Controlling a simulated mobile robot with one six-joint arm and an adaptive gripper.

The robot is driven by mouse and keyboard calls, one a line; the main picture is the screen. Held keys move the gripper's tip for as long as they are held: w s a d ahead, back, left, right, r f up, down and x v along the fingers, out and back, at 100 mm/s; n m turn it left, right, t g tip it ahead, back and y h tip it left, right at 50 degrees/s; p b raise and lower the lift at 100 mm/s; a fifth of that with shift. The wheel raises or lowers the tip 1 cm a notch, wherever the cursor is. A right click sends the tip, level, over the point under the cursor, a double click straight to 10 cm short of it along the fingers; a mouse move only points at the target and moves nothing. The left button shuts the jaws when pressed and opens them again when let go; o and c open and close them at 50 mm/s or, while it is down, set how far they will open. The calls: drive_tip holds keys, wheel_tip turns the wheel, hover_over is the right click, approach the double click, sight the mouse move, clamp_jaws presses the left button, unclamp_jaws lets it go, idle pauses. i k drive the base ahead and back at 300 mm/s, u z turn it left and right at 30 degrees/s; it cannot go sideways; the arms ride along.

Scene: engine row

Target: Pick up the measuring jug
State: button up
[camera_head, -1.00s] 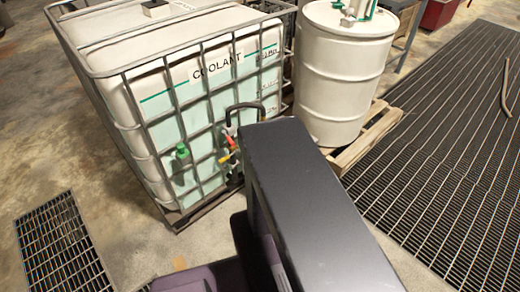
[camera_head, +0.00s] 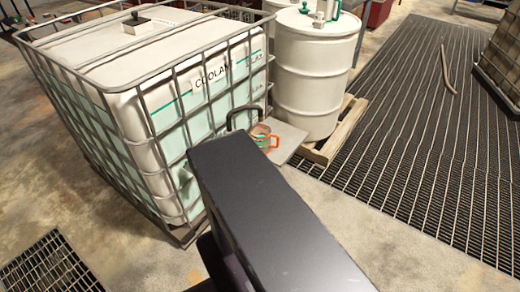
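A small container with an orange handle (camera_head: 263,137) shows just beyond my dark body part, beside the coolant tank. It seems to stand on a grey flat plate (camera_head: 287,142). Either could be the measuring jug; I cannot tell which. My gripper is not in view.
The caged coolant tank (camera_head: 180,100) fills the left and centre. The drum stands on a wooden pallet (camera_head: 335,140). Floor grating (camera_head: 440,110) with a hose-like strip (camera_head: 448,72) lies at right. Bare concrete (camera_head: 350,205) is clear at front right.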

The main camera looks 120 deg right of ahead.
sight(261, 134)
drive_tip(key=z, duration=0.15)
drive_tip(key=i, duration=0.45)
drive_tip(key=u, duration=0.25)
drive_tip(key=k, duration=0.15)
drive_tip(key=z, duration=3.7)
drive_tip(key=k, duration=0.15)
drive_tip(key=z, duration=0.95)
